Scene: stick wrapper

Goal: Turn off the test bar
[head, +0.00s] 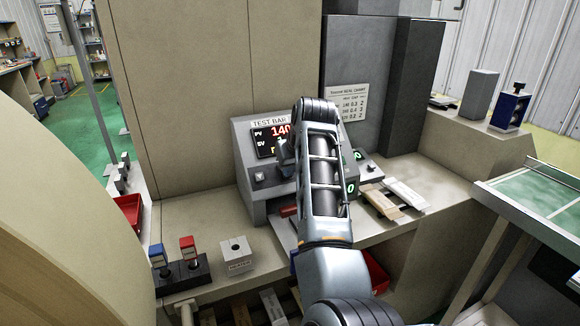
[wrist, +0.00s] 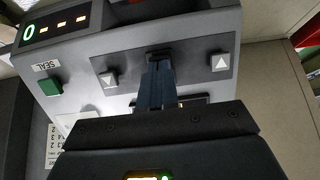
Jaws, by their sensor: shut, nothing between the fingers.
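The test bar unit (head: 262,195) is a grey console on the bench in the head view. Its "TEST BAR" display (head: 271,142) is lit, with red digits reading about 140 on the PV line. My arm covers much of the unit's right half. In the wrist view, my gripper (wrist: 158,66) is shut and empty, its fingertips close in front of a small dark part on the grey panel (wrist: 195,62). I cannot tell whether they touch it. Arrow buttons (wrist: 219,62) and (wrist: 108,79) flank the fingers. A green button (wrist: 50,87) sits beside a "SEAL" label.
A lit display (wrist: 55,27) shows a green 0 and orange dashes. On the bench are blue and red handled stamps (head: 188,249), a white holed block (head: 237,255) and flat sticks (head: 405,193). A red bin (head: 130,212) is at left, a green-topped table (head: 540,190) at right.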

